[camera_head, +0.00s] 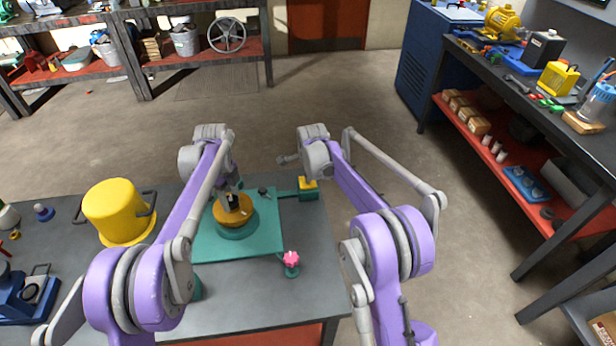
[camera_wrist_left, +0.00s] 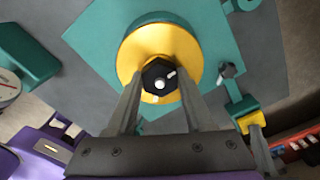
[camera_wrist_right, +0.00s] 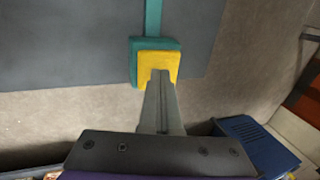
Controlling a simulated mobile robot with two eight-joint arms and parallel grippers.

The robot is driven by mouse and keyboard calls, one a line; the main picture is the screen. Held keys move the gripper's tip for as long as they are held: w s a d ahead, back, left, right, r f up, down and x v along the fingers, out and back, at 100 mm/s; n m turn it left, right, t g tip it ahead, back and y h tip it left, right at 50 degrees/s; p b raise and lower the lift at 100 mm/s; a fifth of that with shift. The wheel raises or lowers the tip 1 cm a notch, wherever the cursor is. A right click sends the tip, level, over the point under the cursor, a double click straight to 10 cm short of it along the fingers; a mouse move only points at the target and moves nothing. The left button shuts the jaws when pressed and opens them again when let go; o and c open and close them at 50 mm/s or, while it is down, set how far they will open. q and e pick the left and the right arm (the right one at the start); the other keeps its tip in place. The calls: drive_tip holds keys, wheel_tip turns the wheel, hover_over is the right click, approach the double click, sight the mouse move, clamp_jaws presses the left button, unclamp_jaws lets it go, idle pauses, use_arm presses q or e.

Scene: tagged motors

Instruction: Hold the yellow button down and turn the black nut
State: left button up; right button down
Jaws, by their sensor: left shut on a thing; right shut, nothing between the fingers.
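The black nut (camera_wrist_left: 158,84) is a hexagon with a bright centre and a small white mark, on a round yellow disc (camera_wrist_left: 126,62) over a teal base. My left gripper (camera_wrist_left: 158,74) is shut on the nut from above, one finger on each side. In the head view the nut is mostly hidden by the left gripper (camera_head: 232,200). The yellow button (camera_head: 308,184) is a square pad on a teal block at the right end of a teal bar. My right gripper (camera_wrist_right: 161,73) is shut and empty, its tips at the button's near edge; they appear to touch it.
A pink knob (camera_head: 291,259) stands on a teal post at the teal plate's (camera_head: 262,240) front right. A yellow pot (camera_head: 118,212) stands left of the plate. A small dark knob (camera_head: 264,192) stands near the plate's back edge. The floor beyond the table is clear.

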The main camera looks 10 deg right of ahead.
use_arm(q)
drive_tip(key=n, duration=0.6)
drive_tip(key=shift+n, duration=0.4)
drive_tip(key=n, duration=0.8)
drive_tip(key=shift+f, duration=0.1)
